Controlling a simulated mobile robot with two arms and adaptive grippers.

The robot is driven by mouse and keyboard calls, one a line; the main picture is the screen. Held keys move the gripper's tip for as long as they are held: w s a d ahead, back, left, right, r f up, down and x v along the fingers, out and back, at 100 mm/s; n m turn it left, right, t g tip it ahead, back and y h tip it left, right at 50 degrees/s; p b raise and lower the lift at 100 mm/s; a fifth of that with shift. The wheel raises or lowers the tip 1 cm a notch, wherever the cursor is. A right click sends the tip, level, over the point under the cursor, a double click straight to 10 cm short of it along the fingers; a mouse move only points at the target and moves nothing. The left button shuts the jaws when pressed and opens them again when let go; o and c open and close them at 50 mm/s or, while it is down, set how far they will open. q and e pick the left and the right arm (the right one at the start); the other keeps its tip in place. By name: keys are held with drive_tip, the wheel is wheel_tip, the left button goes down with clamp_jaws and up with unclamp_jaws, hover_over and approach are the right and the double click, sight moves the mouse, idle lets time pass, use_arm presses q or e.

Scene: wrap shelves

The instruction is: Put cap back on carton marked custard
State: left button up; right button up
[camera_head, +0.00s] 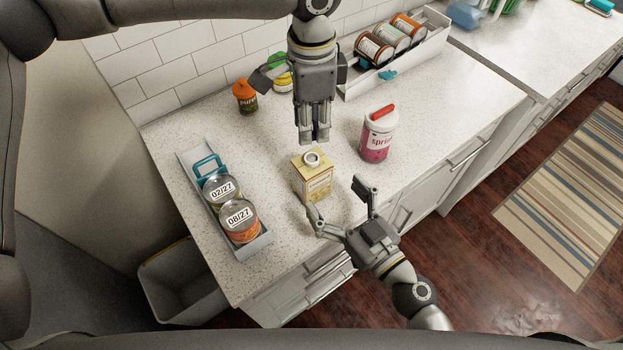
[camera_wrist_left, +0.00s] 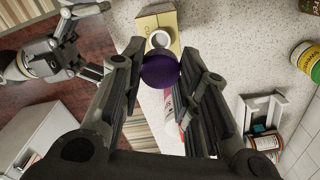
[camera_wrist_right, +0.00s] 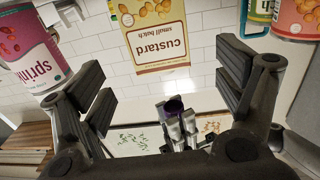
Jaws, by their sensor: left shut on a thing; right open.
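The custard carton (camera_head: 314,184) is a pale yellow box standing on the counter with an open white spout (camera_head: 312,158) on top. It shows upside down in the right wrist view (camera_wrist_right: 160,42), its word "custard" readable. My left gripper (camera_head: 314,136) points down just behind and above the spout. It is shut on a round purple cap (camera_wrist_left: 160,70), which is apart from the spout (camera_wrist_left: 159,39) in the left wrist view. My right gripper (camera_head: 336,198) is open and empty, just in front of the carton.
A pink sprinkles canister (camera_head: 378,138) stands right of the carton. A grey tray (camera_head: 261,250) with two dated cans lies left. An orange-lidded jar (camera_head: 245,98) stands behind. A white rack (camera_head: 437,30) holds several cans at the back. The counter's front edge is close to the carton.

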drive_tip(key=x, duration=0.8)
drive_tip(key=shift+w+a, duration=0.15)
drive_tip(key=shift+w, duration=0.15)
drive_tip(key=c, duration=1.6)
use_arm(q)
hover_over(312, 158)
drive_tip(key=shift+f, duration=2.45)
use_arm(e)
drive_tip(key=shift+o, duration=0.2)
use_arm(q)
drive_tip(key=shift+f, duration=0.1)
drive_tip(key=shift+f, duration=0.8)
drive_tip(key=shift+f, duration=0.55)
